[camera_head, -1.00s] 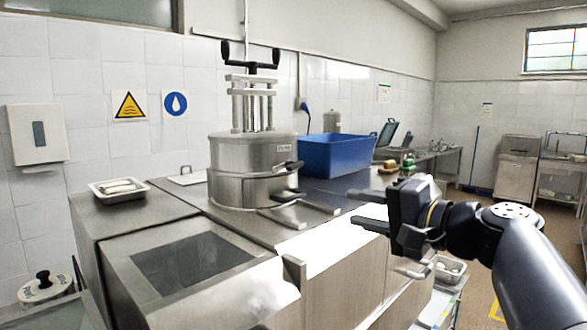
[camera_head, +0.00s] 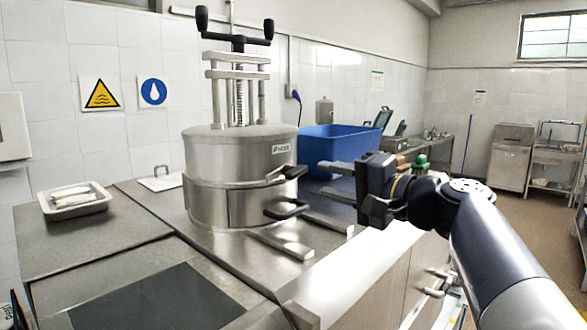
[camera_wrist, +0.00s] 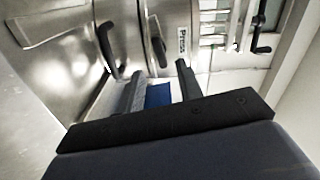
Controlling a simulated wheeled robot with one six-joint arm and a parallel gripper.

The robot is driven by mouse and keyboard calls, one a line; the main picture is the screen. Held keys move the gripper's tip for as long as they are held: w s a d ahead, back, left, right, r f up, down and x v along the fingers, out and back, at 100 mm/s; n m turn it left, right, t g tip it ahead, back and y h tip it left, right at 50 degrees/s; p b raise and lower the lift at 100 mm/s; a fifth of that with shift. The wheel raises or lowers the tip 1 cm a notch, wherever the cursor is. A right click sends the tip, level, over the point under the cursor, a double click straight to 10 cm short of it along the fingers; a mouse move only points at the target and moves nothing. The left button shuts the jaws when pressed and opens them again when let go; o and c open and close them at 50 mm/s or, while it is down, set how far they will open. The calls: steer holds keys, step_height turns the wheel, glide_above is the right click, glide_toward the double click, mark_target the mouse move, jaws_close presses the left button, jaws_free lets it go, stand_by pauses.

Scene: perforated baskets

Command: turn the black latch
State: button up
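A steel press pot (camera_head: 235,165) with a "Press" label stands on the steel counter. On its right front are two black handles, an upper one (camera_head: 293,172) and a lower one (camera_head: 288,209). Which one is the black latch I cannot tell. In the wrist view the picture is turned; the upper handle (camera_wrist: 158,50) and the lower handle (camera_wrist: 106,46) lie beyond my fingers. My gripper (camera_head: 329,180) is open and empty, to the right of the handles and apart from them. Its two fingers also show spread in the wrist view (camera_wrist: 158,85).
A blue crate (camera_head: 345,143) stands behind my gripper. Flat metal bars (camera_head: 282,244) lie at the pot's foot. A tray with white items (camera_head: 98,205) is on the left of the counter (camera_head: 60,243). A black T-handle (camera_head: 237,41) tops the press.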

mark_target(301, 174)
steer(key=p+x, duration=0.2)
steer(key=x, duration=0.6)
steer(key=shift+w+a+p, duration=0.2)
steer(key=shift+p, duration=0.1)
steer(key=shift+c, duration=0.4)
steer(key=shift+f, duration=0.1)
jaws_close()
